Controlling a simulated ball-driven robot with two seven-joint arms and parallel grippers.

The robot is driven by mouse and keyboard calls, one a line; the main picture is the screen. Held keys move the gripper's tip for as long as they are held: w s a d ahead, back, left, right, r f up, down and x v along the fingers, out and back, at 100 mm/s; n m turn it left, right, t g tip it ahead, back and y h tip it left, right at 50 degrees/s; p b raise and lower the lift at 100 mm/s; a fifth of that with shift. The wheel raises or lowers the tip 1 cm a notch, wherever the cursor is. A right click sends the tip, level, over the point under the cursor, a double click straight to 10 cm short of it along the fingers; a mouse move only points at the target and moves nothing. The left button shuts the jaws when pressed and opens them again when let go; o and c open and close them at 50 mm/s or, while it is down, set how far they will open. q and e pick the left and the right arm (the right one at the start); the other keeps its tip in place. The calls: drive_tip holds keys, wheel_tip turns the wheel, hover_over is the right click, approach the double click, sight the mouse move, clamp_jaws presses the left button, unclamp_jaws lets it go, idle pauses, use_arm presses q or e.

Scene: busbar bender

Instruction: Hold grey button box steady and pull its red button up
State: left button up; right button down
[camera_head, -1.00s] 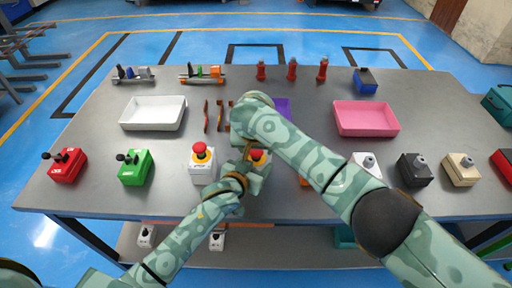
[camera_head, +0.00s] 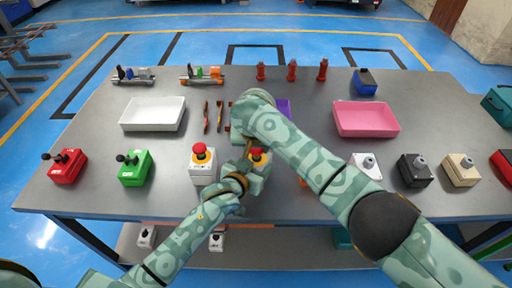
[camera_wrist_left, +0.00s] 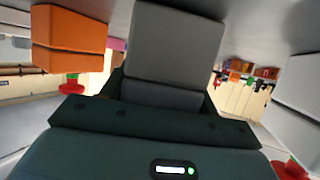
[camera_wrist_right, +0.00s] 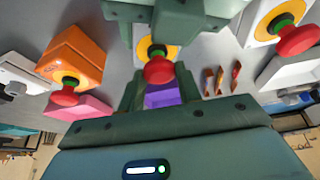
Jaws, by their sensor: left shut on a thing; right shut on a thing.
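The grey button box (camera_wrist_left: 175,45) stands between the jaws of my left gripper (camera_wrist_left: 165,95) in the left wrist view. My left gripper (camera_head: 255,175) is shut on its body, coming in from the front of the table. The red button (camera_wrist_right: 158,70) sits over a yellow ring (camera_wrist_right: 158,48) on top of the box. It also shows as a small red spot (camera_head: 258,152) in the head view. My right gripper (camera_wrist_right: 158,85) is shut on the red button from above. Both grippers and arms hide most of the box in the head view.
A white button box (camera_head: 202,165) stands close on the left, with green (camera_head: 134,168) and red (camera_head: 66,166) boxes beyond. An orange box (camera_wrist_right: 75,58), mostly hidden in the head view, stands nearby. White (camera_head: 152,125) and pink (camera_head: 365,130) trays lie behind.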

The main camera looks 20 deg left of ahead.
use_arm(q)
drive_tip(key=shift+a+f, duration=0.15)
use_arm(e)
drive_tip(key=c, duration=0.9)
unclamp_jaws()
drive_tip(key=shift+a+r, duration=0.1)
drive_tip(key=shift+c, duration=0.2)
drive_tip(key=v, duration=1.2)
use_arm(q)
drive_tip(key=o, duration=1.2)
